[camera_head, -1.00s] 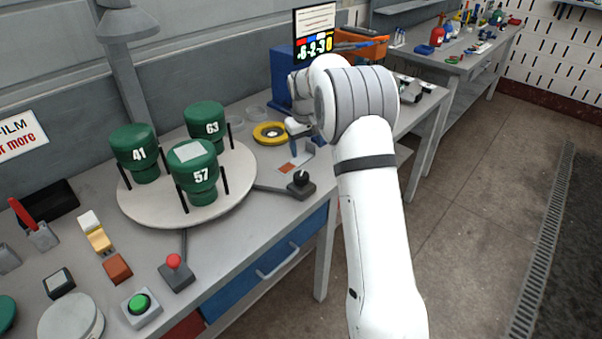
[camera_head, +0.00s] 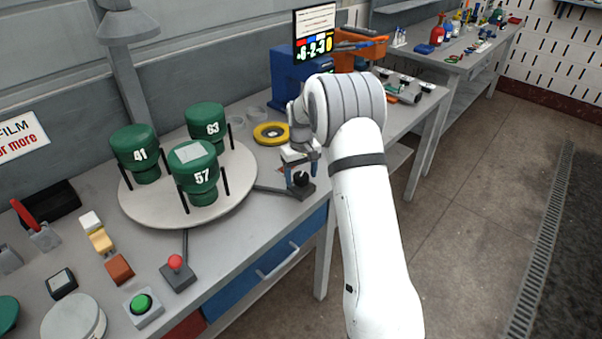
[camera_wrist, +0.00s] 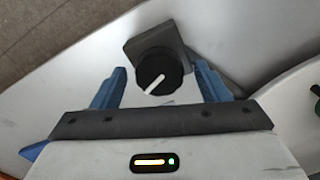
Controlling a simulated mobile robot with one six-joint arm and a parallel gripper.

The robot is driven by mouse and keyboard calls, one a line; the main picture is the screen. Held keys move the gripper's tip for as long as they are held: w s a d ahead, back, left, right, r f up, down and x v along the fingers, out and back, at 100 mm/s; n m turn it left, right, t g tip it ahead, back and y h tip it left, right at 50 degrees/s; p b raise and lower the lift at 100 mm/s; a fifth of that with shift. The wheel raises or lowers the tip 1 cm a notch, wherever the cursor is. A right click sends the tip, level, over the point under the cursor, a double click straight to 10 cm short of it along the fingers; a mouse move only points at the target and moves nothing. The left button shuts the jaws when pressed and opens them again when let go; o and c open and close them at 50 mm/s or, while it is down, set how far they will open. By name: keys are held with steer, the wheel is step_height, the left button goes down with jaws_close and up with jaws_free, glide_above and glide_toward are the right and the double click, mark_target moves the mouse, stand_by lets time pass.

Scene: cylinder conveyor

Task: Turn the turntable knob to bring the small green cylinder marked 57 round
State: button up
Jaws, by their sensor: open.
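The green cylinder marked 57 (camera_head: 196,172) stands upright on the round turntable (camera_head: 150,212), at its front side. Green cylinders marked 41 (camera_head: 134,152) and 63 (camera_head: 206,124) stand on the same turntable. The black turntable knob (camera_head: 300,179) sits on a dark base to the right of the turntable. It also shows in the wrist view as a black knob (camera_wrist: 160,70) with a white pointer line. My gripper (camera_head: 300,165) is open above the knob. In the wrist view its blue fingertips (camera_wrist: 160,82) are on either side of the knob, apart from it.
A yellow ring (camera_head: 271,133) lies behind the knob. A blue unit with a screen (camera_head: 314,33) stands behind my arm.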

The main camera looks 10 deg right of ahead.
mark_target(301, 175)
steer(key=c, duration=1)
steer(key=shift+n, duration=0.5)
steer(key=o, duration=1)
steer(key=shift+r+b, duration=0.75)
steer(key=shift+r, duration=3.2)
